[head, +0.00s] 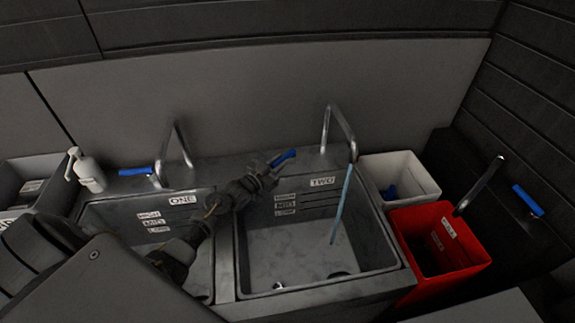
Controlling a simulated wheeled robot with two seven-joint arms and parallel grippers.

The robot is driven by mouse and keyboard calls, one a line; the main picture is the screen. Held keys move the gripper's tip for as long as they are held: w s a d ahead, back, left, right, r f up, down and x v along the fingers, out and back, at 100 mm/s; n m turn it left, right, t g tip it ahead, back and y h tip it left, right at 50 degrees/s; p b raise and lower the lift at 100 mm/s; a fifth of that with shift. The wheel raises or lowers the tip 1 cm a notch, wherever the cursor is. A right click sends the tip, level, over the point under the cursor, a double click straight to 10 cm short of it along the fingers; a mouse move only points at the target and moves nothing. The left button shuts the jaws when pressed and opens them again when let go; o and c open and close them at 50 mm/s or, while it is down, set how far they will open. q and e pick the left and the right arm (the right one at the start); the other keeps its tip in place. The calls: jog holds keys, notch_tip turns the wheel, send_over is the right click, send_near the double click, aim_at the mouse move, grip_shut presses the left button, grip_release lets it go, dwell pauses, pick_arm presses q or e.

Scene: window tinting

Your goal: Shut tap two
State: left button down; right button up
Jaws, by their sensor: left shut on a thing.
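Tap two's metal spout (338,122) arches over the basin labelled TWO (390,262). A thin blue stream of water (342,205) falls from the spout into this basin. Tap two's blue lever (284,157) sticks up to the right, left of the spout. My left gripper (268,168) reaches in from the lower left and is shut on the blue lever. The gripper hides the lever's lower end. The basin floor shows, with a dark drain spot near the stream. My right gripper is not in view.
Basin ONE with its own spout (180,145) and blue lever (136,171) lies left, partly behind my arm. A white bin (408,168) and a red bin (465,245) stand right, near another spout (480,186) and blue lever (528,201).

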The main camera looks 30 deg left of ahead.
pick_arm(q)
jog(key=shift+a+h, duration=0.15)
jog(key=shift+h, duration=0.35)
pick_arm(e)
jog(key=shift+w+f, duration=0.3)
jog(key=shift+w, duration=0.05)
pick_arm(q)
jog(key=c, duration=1.3)
grip_release()
notch_tip(320, 180, up, 4)
jog(key=p, duration=0.3)
jog(key=shift+f, duration=0.1)
jog(key=s+d+r+p, duration=0.6)
jog(key=s+r, duration=0.3)
jog(key=s, duration=0.3)
jog(key=shift+d, duration=0.6)
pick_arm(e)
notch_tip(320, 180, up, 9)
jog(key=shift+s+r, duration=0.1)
